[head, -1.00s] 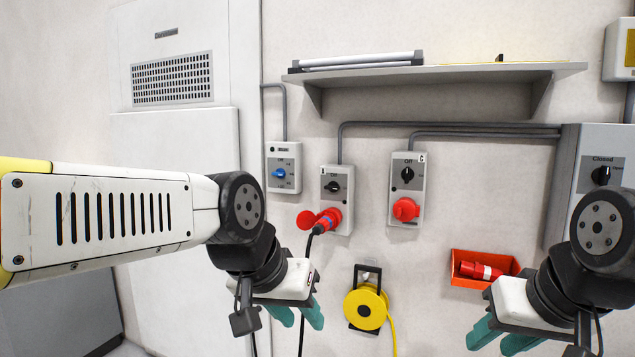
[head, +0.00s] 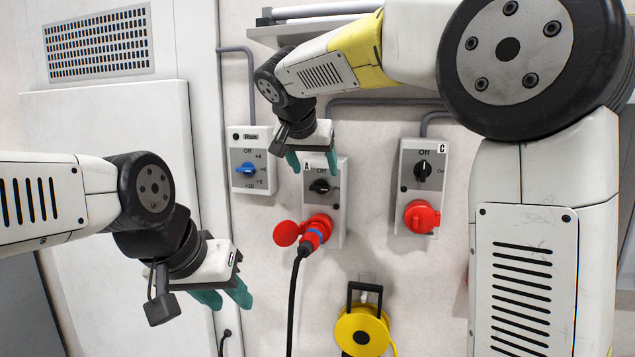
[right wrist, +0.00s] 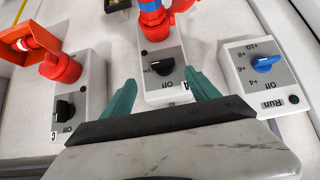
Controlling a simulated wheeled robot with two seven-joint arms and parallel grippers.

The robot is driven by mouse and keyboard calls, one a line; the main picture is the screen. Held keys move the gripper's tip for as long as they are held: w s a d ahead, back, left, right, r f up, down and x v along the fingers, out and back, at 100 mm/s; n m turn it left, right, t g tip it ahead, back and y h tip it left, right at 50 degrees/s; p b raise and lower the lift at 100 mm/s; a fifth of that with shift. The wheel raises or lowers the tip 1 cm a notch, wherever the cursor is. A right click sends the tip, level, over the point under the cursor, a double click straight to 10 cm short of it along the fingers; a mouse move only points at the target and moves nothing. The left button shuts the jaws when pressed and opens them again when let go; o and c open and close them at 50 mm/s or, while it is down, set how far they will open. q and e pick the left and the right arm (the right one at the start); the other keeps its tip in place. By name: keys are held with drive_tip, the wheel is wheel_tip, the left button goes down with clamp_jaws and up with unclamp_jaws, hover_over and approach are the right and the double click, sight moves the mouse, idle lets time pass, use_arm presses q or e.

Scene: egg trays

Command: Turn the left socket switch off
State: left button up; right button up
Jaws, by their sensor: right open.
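The left socket box (head: 337,205), marked A, is on the wall with a red plug and black cable (head: 313,235) in its red outlet. Its black knob (head: 320,186) lies crosswise, not pointing at the "Off" label; it also shows in the right wrist view (right wrist: 162,67). My right gripper (head: 312,165) is open in front of the upper part of this box. In the right wrist view its two green fingers (right wrist: 160,76) stand apart on either side of the knob, with no contact visible. My left gripper (head: 230,298) is open and empty, lower left of the box.
A socket box marked C (head: 402,192) with a black knob and red outlet is to the right. A box with a blue knob (head: 246,168) is close on the left. A yellow cable reel (head: 362,334) hangs below, and a shelf (head: 262,36) is above.

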sight(319, 186)
drive_tip(key=x, duration=0.7)
drive_tip(key=shift+w+a+f, duration=0.1)
drive_tip(key=shift+w+a, duration=0.15)
drive_tip(key=shift+w, duration=0.2)
drive_tip(key=c, duration=1.4)
drive_tip(key=shift+o, duration=0.2)
